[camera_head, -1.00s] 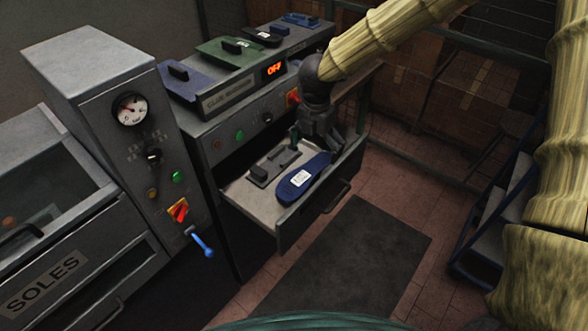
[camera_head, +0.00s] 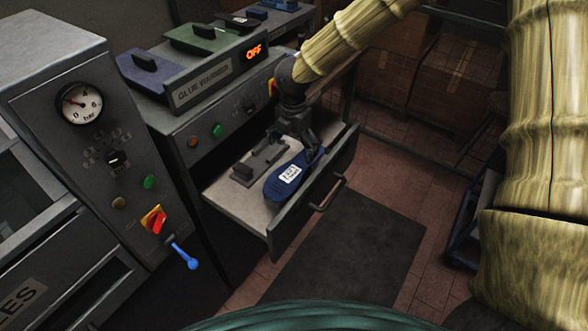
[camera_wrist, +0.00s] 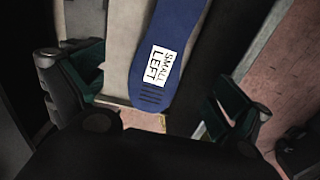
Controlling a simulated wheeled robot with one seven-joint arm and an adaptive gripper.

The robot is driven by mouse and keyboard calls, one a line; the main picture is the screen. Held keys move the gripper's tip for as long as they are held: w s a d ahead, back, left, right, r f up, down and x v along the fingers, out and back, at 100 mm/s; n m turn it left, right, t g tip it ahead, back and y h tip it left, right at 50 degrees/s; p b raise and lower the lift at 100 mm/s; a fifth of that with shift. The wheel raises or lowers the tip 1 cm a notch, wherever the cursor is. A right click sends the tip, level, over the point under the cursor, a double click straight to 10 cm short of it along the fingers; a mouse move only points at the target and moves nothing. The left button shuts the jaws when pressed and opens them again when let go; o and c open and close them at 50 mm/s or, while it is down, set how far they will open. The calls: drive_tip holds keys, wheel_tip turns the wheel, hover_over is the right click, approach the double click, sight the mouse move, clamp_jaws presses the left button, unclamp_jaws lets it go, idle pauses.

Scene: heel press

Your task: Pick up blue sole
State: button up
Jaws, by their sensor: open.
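The blue sole (camera_head: 283,179) lies in the open drawer (camera_head: 228,207) of the glue warmer, with a white label on its near half. In the wrist view the blue sole (camera_wrist: 172,50) lies between the two fingers, and its label reads "SMALL LEFT". My gripper (camera_head: 305,150) is over the sole's far end in the head view. Its fingers are apart on either side of the sole in the wrist view (camera_wrist: 150,95), with gaps on both sides. The sole's far end is partly hidden by my gripper in the head view.
A grey holder with a dark block (camera_head: 243,172) lies left of the sole in the drawer. The glue warmer (camera_head: 205,95) carries several lidded pads on top and shows "OFF". A press panel with a gauge (camera_head: 82,103) stands left. A dark mat (camera_head: 350,250) covers the floor.

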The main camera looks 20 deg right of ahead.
sight(294, 169)
drive_tip(key=shift+w+f, duration=0.1)
drive_tip(key=shift+f, duration=0.75)
drive_tip(key=shift+s+f+p, duration=0.25)
drive_tip(key=shift+f+p, duration=0.2)
drive_tip(key=shift+p, duration=0.1)
drive_tip(key=shift+f+p, duration=0.9)
drive_tip(key=shift+f, duration=1.35)
drive_tip(key=shift+f, duration=0.25)
drive_tip(key=c, duration=1.2)
